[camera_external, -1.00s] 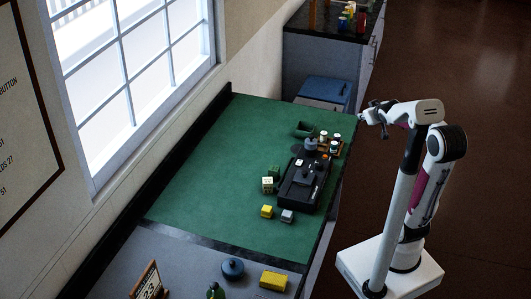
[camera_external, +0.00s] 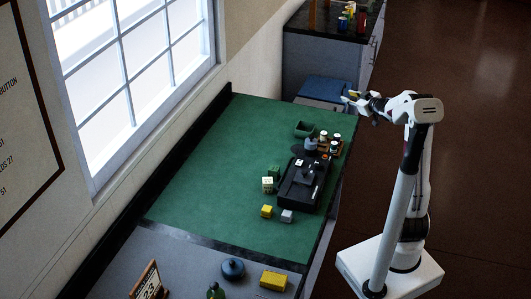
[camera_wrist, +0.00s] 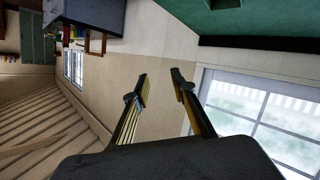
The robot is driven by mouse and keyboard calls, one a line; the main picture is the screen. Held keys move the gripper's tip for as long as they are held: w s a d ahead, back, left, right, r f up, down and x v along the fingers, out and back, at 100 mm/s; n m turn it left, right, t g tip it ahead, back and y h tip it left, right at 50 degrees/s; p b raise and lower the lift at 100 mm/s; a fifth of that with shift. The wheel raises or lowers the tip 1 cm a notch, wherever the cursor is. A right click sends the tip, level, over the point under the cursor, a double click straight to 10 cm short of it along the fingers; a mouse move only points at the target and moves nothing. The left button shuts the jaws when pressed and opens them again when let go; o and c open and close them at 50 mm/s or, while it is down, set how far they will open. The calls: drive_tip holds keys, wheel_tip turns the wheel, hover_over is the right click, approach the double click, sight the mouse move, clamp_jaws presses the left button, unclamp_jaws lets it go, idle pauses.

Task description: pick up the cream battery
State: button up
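My gripper (camera_external: 349,97) is raised beyond the far right corner of the green mat (camera_external: 190,190). In the wrist view my gripper (camera_wrist: 161,84) has its two fingers apart with nothing between them. I cannot clearly pick out the cream battery. Small pale-topped cylinders stand in a brown rack (camera_external: 328,151) at the mat's far right, and one may be it. They are too small to tell. The wrist view points at the wall and window and shows none of them.
A black tray (camera_external: 290,201) with dark parts lies left of my arm. A green bin (camera_external: 304,129) stands behind it. A cream cube (camera_external: 267,185), a yellow block (camera_external: 266,211) and a grey block (camera_external: 287,216) are nearby. The mat's left half is clear.

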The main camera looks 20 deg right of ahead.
wheel_tip(320, 180, down, 5)
drive_tip(key=w+n+y, duration=0.2)
drive_tip(key=w+y, duration=0.1)
drive_tip(key=n+g+y, duration=0.2)
drive_tip(key=y, duration=0.6)
approach(326, 132)
drive_tip(key=shift+s+d+r, duration=0.1)
drive_tip(key=shift+d+r, duration=0.1)
drive_tip(key=shift+d, duration=0.6)
drive_tip(key=shift+s+f+y, duration=0.4)
drive_tip(key=shift+s, duration=0.05)
drive_tip(key=shift+w, duration=0.1)
drive_tip(key=shift+x, duration=2.95)
drive_tip(key=shift+a, duration=0.1)
drive_tip(key=shift+x, duration=2.9)
